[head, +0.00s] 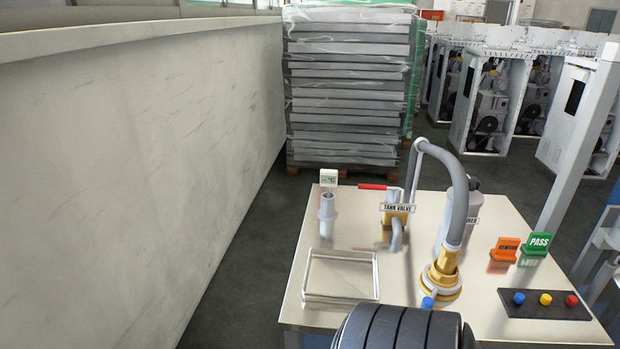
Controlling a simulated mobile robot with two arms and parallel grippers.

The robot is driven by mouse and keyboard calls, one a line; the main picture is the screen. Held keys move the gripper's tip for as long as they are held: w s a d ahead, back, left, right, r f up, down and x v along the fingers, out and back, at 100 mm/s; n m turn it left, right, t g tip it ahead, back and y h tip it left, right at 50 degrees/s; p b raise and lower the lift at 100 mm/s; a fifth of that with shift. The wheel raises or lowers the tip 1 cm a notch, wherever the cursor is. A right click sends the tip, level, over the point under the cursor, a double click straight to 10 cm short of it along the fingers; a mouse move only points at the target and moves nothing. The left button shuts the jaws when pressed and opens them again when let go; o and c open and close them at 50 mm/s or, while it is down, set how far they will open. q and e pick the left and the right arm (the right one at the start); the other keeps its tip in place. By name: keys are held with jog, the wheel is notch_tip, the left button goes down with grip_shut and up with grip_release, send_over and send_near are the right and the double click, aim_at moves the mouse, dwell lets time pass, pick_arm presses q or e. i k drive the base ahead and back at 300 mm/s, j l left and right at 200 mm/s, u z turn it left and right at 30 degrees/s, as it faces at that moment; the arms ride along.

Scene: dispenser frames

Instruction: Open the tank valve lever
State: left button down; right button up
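The tank valve lever (372,187) has a red grip and lies roughly level, pointing left from the valve. The brass tank valve (396,218) stands at the back of the steel table, behind a label (397,208) reading "TANK VALVE". A grey pipe bends down below the valve. Neither of my grippers shows in the head view. Nothing is seen touching the lever.
The steel table (485,262) holds a shallow tray (341,275), a grey upright fitting (327,215), orange and green signs (538,242) and a button box (545,304). A black ribbed shape (400,328) covers the near edge. A pale wall (140,150) runs along the left.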

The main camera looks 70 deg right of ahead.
aim_at(376, 187)
jog(key=i+z, duration=0.35)
jog(key=i+j+z, duration=0.25)
jog(key=i+z, duration=0.15)
jog(key=i, duration=0.15)
jog(key=i+z, duration=0.2)
jog(key=z, duration=0.25)
jog(key=i+z, duration=0.2)
jog(key=z, duration=0.25)
jog(key=i+j+z, duration=0.1)
jog(key=z, duration=0.35)
jog(key=i+j+z, duration=0.2)
jog(key=z, duration=0.25)
jog(key=i+j+z, duration=0.25)
jog(key=z, duration=0.2)
jog(key=i+j+z, duration=0.25)
jog(key=z, duration=0.15)
jog(key=i+j+z, duration=0.2)
jog(key=j+z, duration=0.25)
jog(key=i+j+z, duration=0.15)
jog(key=j+z, duration=0.25)
jog(key=i+j+z, duration=0.1)
jog(key=j+z, duration=0.3)
jog(key=l, duration=0.1)
